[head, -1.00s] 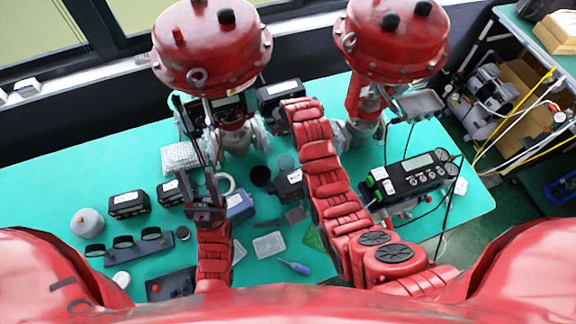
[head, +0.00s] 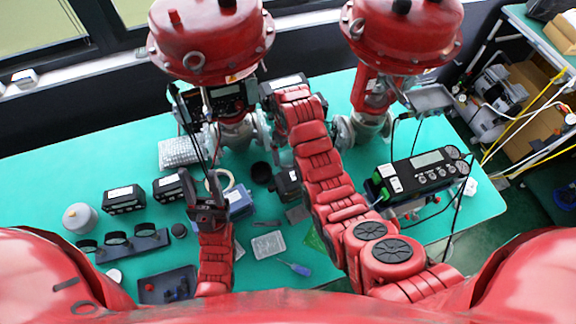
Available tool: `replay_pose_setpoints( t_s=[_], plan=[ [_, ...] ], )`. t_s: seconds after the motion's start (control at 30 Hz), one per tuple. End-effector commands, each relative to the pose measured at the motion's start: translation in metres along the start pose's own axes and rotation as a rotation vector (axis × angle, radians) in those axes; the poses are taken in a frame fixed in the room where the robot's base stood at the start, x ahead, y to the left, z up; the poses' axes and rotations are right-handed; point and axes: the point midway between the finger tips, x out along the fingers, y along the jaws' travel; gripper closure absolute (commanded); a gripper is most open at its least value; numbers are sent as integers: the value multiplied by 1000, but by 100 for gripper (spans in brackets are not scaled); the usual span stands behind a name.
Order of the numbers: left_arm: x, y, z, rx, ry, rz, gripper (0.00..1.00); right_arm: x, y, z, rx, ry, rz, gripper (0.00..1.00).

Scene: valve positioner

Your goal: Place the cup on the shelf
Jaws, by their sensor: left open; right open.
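No object is clearly recognisable as the cup. A short black round object (head: 261,172) on the green bench could be it, but I cannot tell. My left gripper (head: 192,180) is open and appears empty, above the bench to the left of that object. My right gripper (head: 292,110) is at the far end of the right forearm, near the valves. It is open, but the forearm hides most of it and I cannot see what is between its fingers. A shelf rack (head: 540,45) stands at the right, beyond the bench.
Two red-topped valves (head: 210,40) (head: 402,35) stand at the back of the bench (head: 60,180). A black device with a display (head: 425,170) is at the right. Small black boxes (head: 124,199), a dark tray (head: 150,290) and a grey round container (head: 80,217) are at the left.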

Motion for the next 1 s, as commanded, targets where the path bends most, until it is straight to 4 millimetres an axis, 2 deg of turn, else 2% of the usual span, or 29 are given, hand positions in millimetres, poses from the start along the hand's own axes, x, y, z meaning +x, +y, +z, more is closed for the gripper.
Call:
replay_pose_setpoints(
  t_s=[0.07, 0.27, 0.5, 0.83, 1.0],
  plan=[
    [9, 0, -2, 0, 0, 0, 50, 1, 0, 0, 0, 0, 0, 0],
    [29, -1, -5, 0, 0, 0, 50, 22, 2, 0, 0, -1, 0, 0],
    [33, -2, -6, 0, 0, 0, 50, 44, 2, 0, 0, 0, 0, 0],
    [33, -2, -6, 0, 0, 0, 50, 48, 2, -2, 0, 5, 2, 0],
    [33, -2, -6, 0, 0, 0, 50, 48, 2, -1, 0, 4, 2, 31]
  ],
)
